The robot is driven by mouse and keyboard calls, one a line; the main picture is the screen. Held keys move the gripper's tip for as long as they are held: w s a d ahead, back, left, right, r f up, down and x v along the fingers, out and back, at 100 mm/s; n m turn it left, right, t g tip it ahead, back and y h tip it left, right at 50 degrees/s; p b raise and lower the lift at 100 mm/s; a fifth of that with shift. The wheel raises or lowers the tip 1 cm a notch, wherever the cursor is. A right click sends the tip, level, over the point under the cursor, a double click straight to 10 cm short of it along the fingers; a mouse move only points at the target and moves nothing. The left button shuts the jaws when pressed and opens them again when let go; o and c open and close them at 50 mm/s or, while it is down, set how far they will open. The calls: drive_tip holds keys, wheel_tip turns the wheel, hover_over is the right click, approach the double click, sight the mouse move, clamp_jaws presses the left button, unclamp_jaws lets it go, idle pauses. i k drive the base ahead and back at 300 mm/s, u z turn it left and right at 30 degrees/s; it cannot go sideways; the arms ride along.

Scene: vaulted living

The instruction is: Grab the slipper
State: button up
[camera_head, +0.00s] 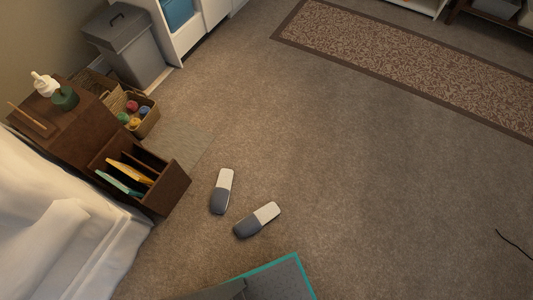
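Two slippers lie apart on the carpet, each dark grey at one end and whitish at the other. One slipper (222,191) lies nearly upright in the picture, left of centre. The other slipper (257,220) lies slanted, just below and to its right. Both rest on the floor with open carpet around them. My gripper is not in view.
A wooden organizer (172,190) with folders stands left of the slippers, beside a white-covered bed (60,235). A basket (148,124) with coloured balls and a grey bin (135,45) stand farther back. A teal-edged grey object (285,278) is at the bottom. A patterned rug (400,60) lies upper right. Carpet at centre right is clear.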

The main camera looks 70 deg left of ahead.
sight(255, 221)
drive_tip(key=i, duration=1.3)
drive_tip(key=u, duration=3.7)
